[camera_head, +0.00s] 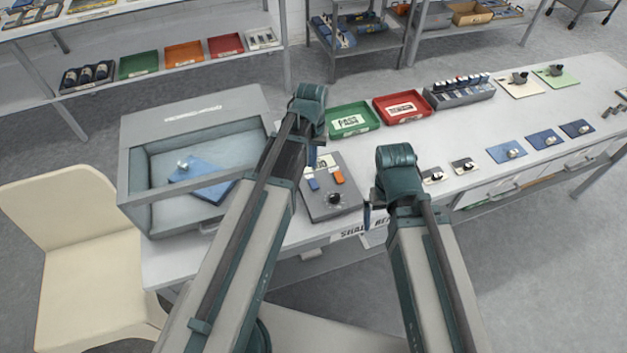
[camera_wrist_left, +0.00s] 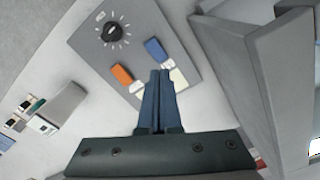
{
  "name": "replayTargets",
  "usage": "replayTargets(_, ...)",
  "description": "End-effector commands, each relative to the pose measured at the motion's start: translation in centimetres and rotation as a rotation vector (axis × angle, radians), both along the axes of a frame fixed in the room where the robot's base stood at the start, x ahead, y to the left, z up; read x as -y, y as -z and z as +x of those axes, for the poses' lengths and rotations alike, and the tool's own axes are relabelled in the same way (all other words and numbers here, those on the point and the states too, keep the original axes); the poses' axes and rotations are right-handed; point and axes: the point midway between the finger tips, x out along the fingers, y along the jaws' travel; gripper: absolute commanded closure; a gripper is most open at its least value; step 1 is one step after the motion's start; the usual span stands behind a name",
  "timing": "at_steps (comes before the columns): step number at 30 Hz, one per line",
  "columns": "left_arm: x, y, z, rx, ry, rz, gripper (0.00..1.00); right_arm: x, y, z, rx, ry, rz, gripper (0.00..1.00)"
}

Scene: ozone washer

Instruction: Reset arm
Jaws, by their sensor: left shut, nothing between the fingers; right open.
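My left gripper (camera_wrist_left: 158,88) is shut and empty in the left wrist view, its fingers pointing at the grey control panel (camera_wrist_left: 150,40). In the head view the left gripper (camera_head: 312,155) is over the panel (camera_head: 322,205), next to the washer box. The panel has a black knob (camera_head: 334,198), an orange switch (camera_head: 338,177) and a blue switch (camera_head: 313,184). I cannot tell whether the fingers touch the blue switch. My right gripper (camera_head: 368,212) is by the table's front edge, right of the panel; its fingers are mostly hidden by its wrist.
The glass-fronted washer box (camera_head: 150,195) holds a blue plate (camera_head: 208,180) with a small part. Behind the panel are a green tray (camera_head: 352,120) and a red tray (camera_head: 402,107). Blue plates (camera_head: 506,151) with parts lie at right. A cream chair (camera_head: 80,260) stands at left.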

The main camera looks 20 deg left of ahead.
Motion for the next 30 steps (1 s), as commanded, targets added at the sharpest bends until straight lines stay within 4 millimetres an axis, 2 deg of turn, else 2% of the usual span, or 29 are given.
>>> replayTargets(5, 0.2, 0.1, -0.3, -0.001, 0.006, 0.001, 1.0, 0.0, 0.1, 0.0, 0.0, 0.0, 0.0, 0.0)
replayTargets(7, 1.4, 0.1, -1.5, -0.004, 0.036, 0.007, 1.0, 0.0, 0.1, 0.0, 0.0, 0.0, 0.0, 0.0)
replayTargets(12, 6.3, 0.1, -7.6, -0.024, 0.2, 0.046, 1.0, 0.0, 0.1, 0.0, 0.0, 0.0, 0.0, 0.0)
replayTargets(15, 8.4, 0.0, -10.9, -0.034, 0.293, 0.072, 1.0, 0.0, 0.1, 0.0, 0.0, 0.0, 0.0, 0.0)
replayTargets(18, 9.7, 0.0, -13.1, -0.04, 0.358, 0.089, 1.0, 0.0, 0.1, 0.0, 0.0, 0.0, 0.0, 0.0)
replayTargets(22, 10.4, 0.0, -14.4, -0.045, 0.399, 0.102, 1.0, 0.0, 0.1, 0.0, 0.0, 0.0, 0.0, 0.0)
replayTargets(30, 10.5, 0.0, -14.4, -0.046, 0.403, 0.104, 1.0, 0.0, 0.1, 0.0, 0.0, 0.0, 0.0, 0.0)
